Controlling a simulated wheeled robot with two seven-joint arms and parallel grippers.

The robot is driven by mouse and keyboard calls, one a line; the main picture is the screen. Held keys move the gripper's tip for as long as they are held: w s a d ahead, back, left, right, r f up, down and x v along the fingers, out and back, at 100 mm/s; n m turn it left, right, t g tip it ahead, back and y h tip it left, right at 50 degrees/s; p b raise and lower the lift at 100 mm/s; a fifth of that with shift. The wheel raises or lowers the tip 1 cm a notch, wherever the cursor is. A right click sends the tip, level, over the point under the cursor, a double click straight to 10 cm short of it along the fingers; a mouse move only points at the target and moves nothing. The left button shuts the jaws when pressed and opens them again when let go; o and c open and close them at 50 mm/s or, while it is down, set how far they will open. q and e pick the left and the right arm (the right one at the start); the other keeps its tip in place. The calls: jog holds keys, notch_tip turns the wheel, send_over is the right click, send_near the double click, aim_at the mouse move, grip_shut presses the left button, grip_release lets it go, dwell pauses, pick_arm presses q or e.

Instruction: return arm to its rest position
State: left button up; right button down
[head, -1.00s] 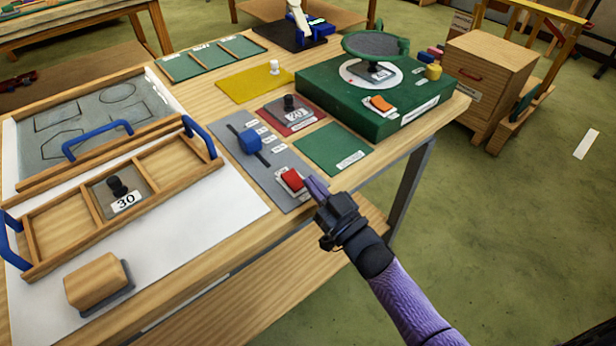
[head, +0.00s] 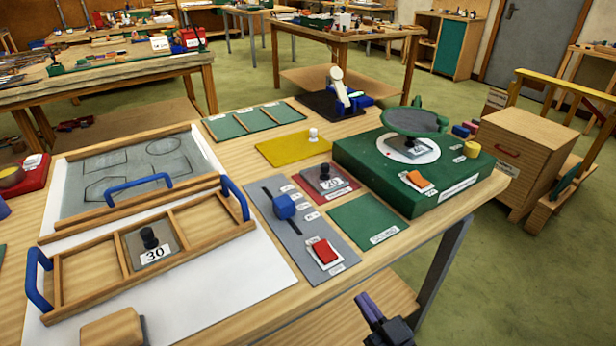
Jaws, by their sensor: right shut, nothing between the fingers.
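My right gripper (head: 370,308) is at the bottom of the head view, just off the table's front edge. Its purple fingers are together with nothing between them. The wrist is cut off by the bottom of the picture. The nearest table item is a red rocker switch (head: 325,251) on a grey panel (head: 297,236) with a blue slider knob (head: 284,206); the gripper is apart from it. My left gripper is not in view.
The wooden table (head: 265,318) holds a wooden tray with blue handles (head: 229,191) and a piece marked 30 (head: 150,240). A wooden cabinet (head: 522,160) stands at the right. Green floor lies open right of the table.

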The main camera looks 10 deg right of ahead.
jog(key=s+f+m+g+h, duration=0.1)
jog(key=s+f+g+h, duration=0.2)
jog(key=f, duration=0.4)
jog(key=s+d+f+g, duration=0.1)
jog(key=s+f+g, duration=0.2)
jog(key=s+f, duration=0.3)
jog(key=s+f+m+g+h, duration=0.1)
jog(key=s+f+g+h, duration=0.15)
jog(key=f, duration=0.55)
jog(key=s+f+g, duration=0.4)
jog(key=s+g, duration=0.1)
jog(key=s, duration=0.6)
jog(key=s+f+n+g+h, duration=0.1)
jog(key=s+f+g, duration=0.4)
jog(key=s, duration=0.7)
